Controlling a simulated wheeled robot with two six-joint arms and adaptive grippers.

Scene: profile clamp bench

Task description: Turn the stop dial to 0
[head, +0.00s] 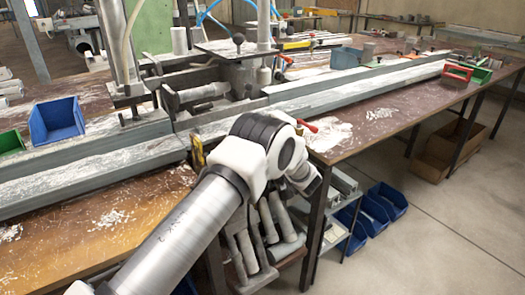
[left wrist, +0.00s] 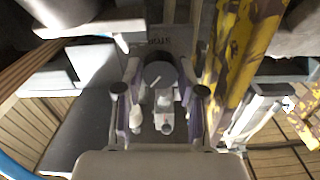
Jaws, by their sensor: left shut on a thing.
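The stop dial (left wrist: 157,74) is a dark round knob with a short white pointer line, in the upper middle of the left wrist view. The line lies slanted, and I cannot read a number beside it. My left gripper (left wrist: 160,68) has its two purple-lined fingers on either side of the dial and is shut on it. A pale fitting with a small round end (left wrist: 165,123) shows between the fingers, nearer the camera. In the head view my own left arm hides the gripper and the dial, at the bench's front edge. My right gripper is in neither view.
A scuffed yellow bar (left wrist: 238,65) stands close right of the left gripper. The clamp bench (head: 380,115) carries long grey profiles (head: 90,155). A red handle (head: 307,125) is just beyond my arm. Blue bins (head: 56,120) stand on the bench, others below it.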

